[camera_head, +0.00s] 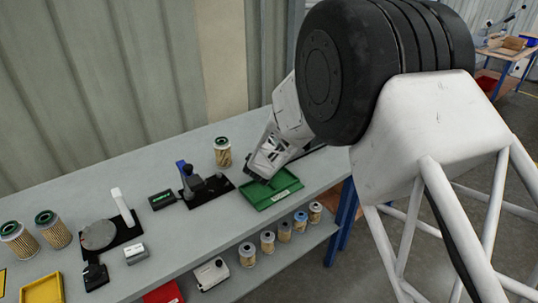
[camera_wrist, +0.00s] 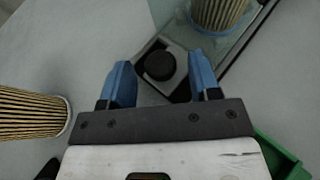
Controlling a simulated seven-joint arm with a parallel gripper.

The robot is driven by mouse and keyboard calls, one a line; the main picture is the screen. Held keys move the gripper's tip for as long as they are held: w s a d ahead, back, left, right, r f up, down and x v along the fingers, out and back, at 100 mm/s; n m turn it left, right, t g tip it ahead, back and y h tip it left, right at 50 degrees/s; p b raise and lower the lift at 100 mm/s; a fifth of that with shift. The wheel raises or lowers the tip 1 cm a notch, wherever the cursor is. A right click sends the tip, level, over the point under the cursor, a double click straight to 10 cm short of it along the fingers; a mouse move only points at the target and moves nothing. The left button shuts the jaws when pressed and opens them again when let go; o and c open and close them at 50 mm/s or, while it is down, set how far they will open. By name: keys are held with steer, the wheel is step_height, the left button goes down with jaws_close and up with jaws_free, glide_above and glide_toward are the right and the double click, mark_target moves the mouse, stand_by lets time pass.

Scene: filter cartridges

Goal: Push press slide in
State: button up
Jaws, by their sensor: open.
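In the wrist view, the press slide shows as a grey block (camera_wrist: 148,52) with a round black knob (camera_wrist: 159,66). My gripper (camera_wrist: 158,62) has its two blue fingers spread, and the knob appears between them; I cannot tell whether they touch it. A pleated filter cartridge (camera_wrist: 219,14) with a blue end ring stands just beyond the slide, beside a dark rail. In the head view my gripper (camera_head: 262,166) is low over the back of the green tray; its fingertips and most of the press are hidden behind my arm.
A filter (camera_head: 222,152) stands left of my gripper, also in the wrist view (camera_wrist: 32,113). The green tray (camera_head: 272,194) lies in front. A black fixture (camera_head: 196,184), a small display box (camera_head: 161,199) and a round grey plate (camera_head: 99,235) are farther left. Several filters stand on the lower shelf.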

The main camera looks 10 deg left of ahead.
steer(key=shift+w+f, duration=0.1)
steer(key=shift+w, duration=0.05)
steer(key=shift+c, duration=0.5)
jaws_close()
steer(key=w+d, duration=0.9)
steer(key=shift+w+d, duration=0.25)
steer(key=shift+o, duration=0.5)
jaws_free()
steer(key=shift+s, duration=0.15)
steer(key=shift+v, duration=3.8)
